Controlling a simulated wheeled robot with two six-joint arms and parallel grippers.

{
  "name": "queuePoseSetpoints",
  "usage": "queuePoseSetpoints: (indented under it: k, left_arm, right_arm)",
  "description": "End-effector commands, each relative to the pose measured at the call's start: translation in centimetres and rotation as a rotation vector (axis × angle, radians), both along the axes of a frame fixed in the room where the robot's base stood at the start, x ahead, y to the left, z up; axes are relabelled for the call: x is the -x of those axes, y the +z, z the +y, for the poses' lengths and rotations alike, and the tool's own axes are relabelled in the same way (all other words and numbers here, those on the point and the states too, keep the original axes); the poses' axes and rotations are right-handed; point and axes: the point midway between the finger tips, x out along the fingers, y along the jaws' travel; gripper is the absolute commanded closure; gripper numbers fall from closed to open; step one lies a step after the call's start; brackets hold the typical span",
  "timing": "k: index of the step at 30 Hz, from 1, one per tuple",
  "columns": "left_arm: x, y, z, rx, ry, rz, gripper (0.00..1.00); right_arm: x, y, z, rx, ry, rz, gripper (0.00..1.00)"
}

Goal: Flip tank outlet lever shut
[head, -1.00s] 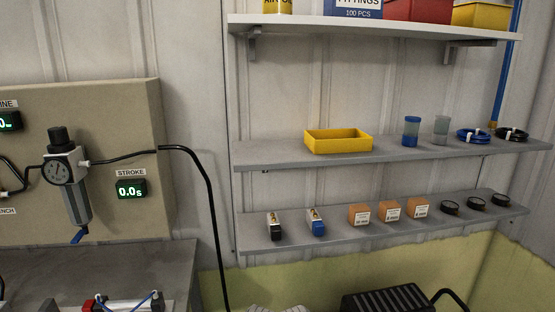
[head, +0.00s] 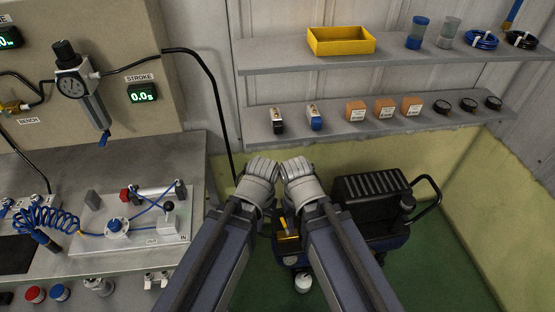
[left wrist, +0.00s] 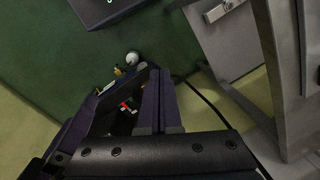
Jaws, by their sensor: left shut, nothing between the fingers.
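The dark compressor (head: 370,190) with its ribbed top stands on the floor beyond my arms. Brass fittings (head: 288,228) show on its near side between my forearms. In the left wrist view, small brass parts (left wrist: 120,71) and a small red part (left wrist: 127,106) show on the compressor. I cannot make out clearly which is the outlet lever or how it is set. My left gripper (left wrist: 160,75) is shut and empty, to the right of these fittings and apart from them in that picture. My right wrist (head: 300,180) shows, but its fingers are hidden.
At left is a bench with a pneumatic board (head: 130,225) and a blue coiled hose (head: 45,220). A black hose (head: 215,95) runs down from the regulator (head: 75,80). Shelves (head: 380,125) hold small parts. Green floor (head: 440,270) is clear at right.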

Motion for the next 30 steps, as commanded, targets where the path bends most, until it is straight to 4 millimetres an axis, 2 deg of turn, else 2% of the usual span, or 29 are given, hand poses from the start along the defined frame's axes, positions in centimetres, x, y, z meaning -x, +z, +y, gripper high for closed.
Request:
queuePoseSetpoints:
  k: [5, 9, 15, 30]
  left_arm:
    - [-1.1, -4.0, -0.2, 0.04, 0.031, -0.031, 1.0]
    - [-3.1, -9.1, -0.5, 0.108, 0.085, -0.087, 1.0]
    - [-6.2, -15.5, -0.8, 0.213, 0.174, -0.171, 1.0]
    - [-13.9, -29.6, 0.3, 0.464, 0.42, -0.392, 1.0]
  right_arm:
    - [0.0, -3.9, 0.0, 0.0, 0.001, 0.0, 0.47]
    - [0.0, -9.0, 0.0, 0.001, 0.003, -0.001, 0.47]
    - [0.0, -15.7, 0.0, 0.001, 0.006, -0.002, 0.47]
    - [-0.1, -32.1, -0.1, 0.003, 0.013, -0.003, 0.47]
